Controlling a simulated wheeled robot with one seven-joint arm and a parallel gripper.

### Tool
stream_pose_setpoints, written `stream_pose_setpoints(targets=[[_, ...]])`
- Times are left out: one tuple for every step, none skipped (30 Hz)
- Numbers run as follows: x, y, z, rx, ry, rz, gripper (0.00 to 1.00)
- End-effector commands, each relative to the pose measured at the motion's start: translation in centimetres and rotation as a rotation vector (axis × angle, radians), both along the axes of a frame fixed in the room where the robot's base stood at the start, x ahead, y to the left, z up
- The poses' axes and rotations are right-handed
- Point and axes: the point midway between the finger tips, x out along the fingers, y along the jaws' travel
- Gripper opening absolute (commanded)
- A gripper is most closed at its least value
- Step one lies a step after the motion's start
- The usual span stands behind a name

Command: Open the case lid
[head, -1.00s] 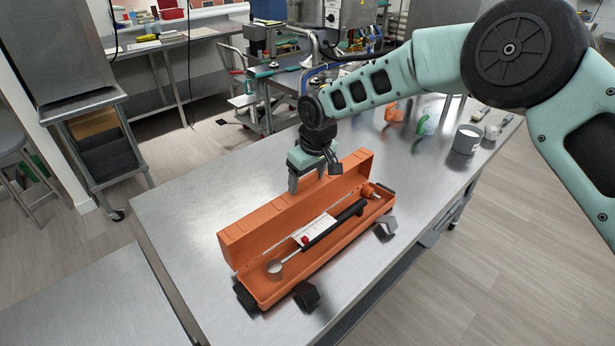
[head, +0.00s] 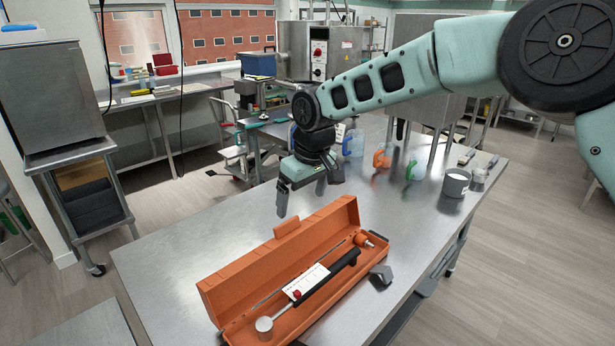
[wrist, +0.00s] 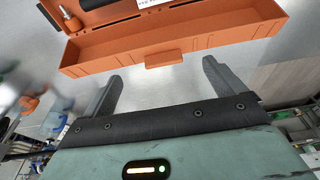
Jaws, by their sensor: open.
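The orange case (head: 285,285) lies on the steel table with its lid (head: 270,255) swung up and standing open on the far side. It holds a long tool (head: 322,280) with a black grip, a white label and a round metal end. My gripper (head: 298,208) is above the table behind the lid, apart from it. In the wrist view the open, empty fingers (wrist: 163,85) point toward the lid (wrist: 190,45), whose tab (wrist: 164,60) shows just beyond them.
On the steel table (head: 175,270), a grey cup (head: 455,183) and bottles with orange (head: 381,158) and green (head: 413,170) parts stand toward the far right. The table left of the case is clear. A wheeled rack (head: 85,190) stands beyond the left edge.

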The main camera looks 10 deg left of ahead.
Motion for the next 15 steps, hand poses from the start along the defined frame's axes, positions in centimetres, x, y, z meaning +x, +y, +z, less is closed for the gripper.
stream_pose_setpoints(targets=[[-0.1,-0.2,1.1,0.003,-0.004,-0.001,0.95],[-0.2,-0.3,1.8,0.004,-0.005,-0.001,0.95],[-0.3,-0.5,2.6,0.003,-0.004,0.0,0.95],[-0.3,-0.5,3.2,0.004,-0.005,0.0,0.95],[-0.4,-0.6,3.9,0.003,-0.005,0.0,0.95],[-0.5,-0.8,4.5,0.003,-0.005,0.0,0.95],[-0.7,-0.9,5.0,0.003,-0.003,0.0,0.95],[-0.7,-0.9,5.5,0.003,-0.003,-0.001,0.95],[-0.8,-1.0,6.0,0.003,-0.002,-0.001,0.95],[-0.8,-1.1,6.4,0.002,-0.001,-0.001,0.95],[-0.9,-1.1,6.7,0.002,-0.002,-0.001,0.95],[-0.9,-1.2,7.0,0.002,-0.003,0.0,0.95],[-0.9,-1.2,7.3,0.002,-0.003,0.0,0.95],[-1.0,-1.3,7.4,0.001,-0.002,0.0,0.95],[-1.0,-1.3,7.6,0.002,-0.001,0.0,0.95]])
